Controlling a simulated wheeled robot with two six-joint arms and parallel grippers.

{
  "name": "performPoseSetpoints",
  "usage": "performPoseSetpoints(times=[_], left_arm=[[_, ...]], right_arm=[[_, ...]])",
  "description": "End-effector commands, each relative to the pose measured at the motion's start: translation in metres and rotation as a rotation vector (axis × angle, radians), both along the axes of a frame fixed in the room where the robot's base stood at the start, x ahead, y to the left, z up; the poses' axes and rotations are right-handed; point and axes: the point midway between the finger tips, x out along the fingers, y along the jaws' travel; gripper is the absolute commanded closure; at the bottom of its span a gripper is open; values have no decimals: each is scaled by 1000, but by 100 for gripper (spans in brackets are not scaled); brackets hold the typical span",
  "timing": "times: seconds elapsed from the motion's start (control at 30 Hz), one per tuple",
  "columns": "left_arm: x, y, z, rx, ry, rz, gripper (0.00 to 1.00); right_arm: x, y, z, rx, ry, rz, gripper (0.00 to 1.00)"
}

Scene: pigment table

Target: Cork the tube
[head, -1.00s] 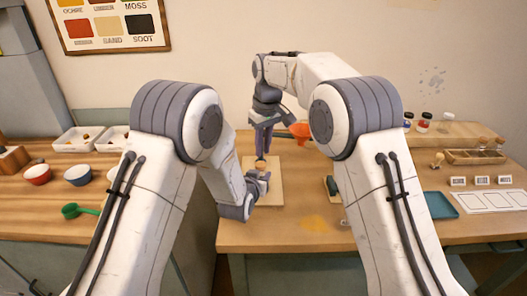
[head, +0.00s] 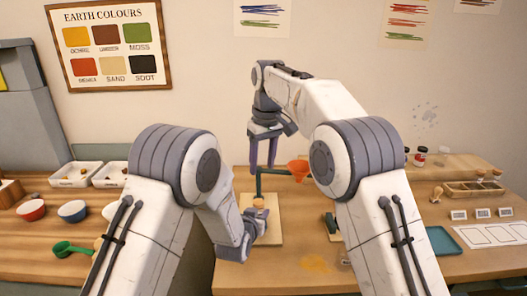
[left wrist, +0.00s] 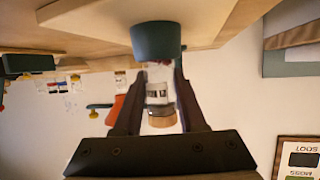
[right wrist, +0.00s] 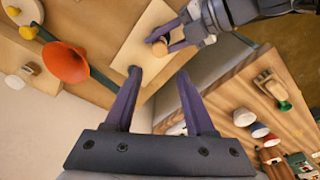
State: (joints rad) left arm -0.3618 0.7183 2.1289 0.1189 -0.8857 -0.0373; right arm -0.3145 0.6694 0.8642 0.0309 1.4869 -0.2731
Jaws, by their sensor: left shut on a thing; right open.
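The clear tube (left wrist: 157,88) stands with its foot at a dark teal round holder (left wrist: 156,40) on a pale board (head: 265,232). A brown cork (head: 259,203) sits in the tube's mouth, as the left wrist view also shows (left wrist: 161,119); how deep it sits I cannot tell. My left gripper (head: 258,217) is shut on the tube below the cork. My right gripper (head: 264,168) is open and empty above the cork and apart from it. In the right wrist view the cork (right wrist: 160,47) lies beyond its fingertips.
An orange funnel (head: 299,167) on a teal stand is close to the right of my right gripper. Bowls (head: 72,211) and a green scoop (head: 70,247) are on the left counter. A wooden rack (head: 474,190) and a teal tray (head: 441,240) are at the right.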

Motion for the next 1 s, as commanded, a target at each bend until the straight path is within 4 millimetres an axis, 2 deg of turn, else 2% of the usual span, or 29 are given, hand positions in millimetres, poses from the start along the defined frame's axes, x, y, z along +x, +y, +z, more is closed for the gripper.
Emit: performPoseSetpoints(times=[0.1,0.3,0.7,0.73,0.8,1.0], left_arm=[[0,0,-1,1,3,0,100],[0,0,-1,1,3,0,100],[0,0,-1,1,3,0,100],[0,0,-1,1,3,0,48],[0,0,-1,1,2,0,25],[0,0,-1,0,1,0,25]], right_arm=[[-1,-1,23,1,-3,0,45],[-4,-3,39,0,1,-1,45],[-5,-3,44,-1,2,0,45],[-5,-3,43,-1,2,0,45],[-5,-3,43,-1,1,0,45],[-5,-3,43,-1,1,0,45]])
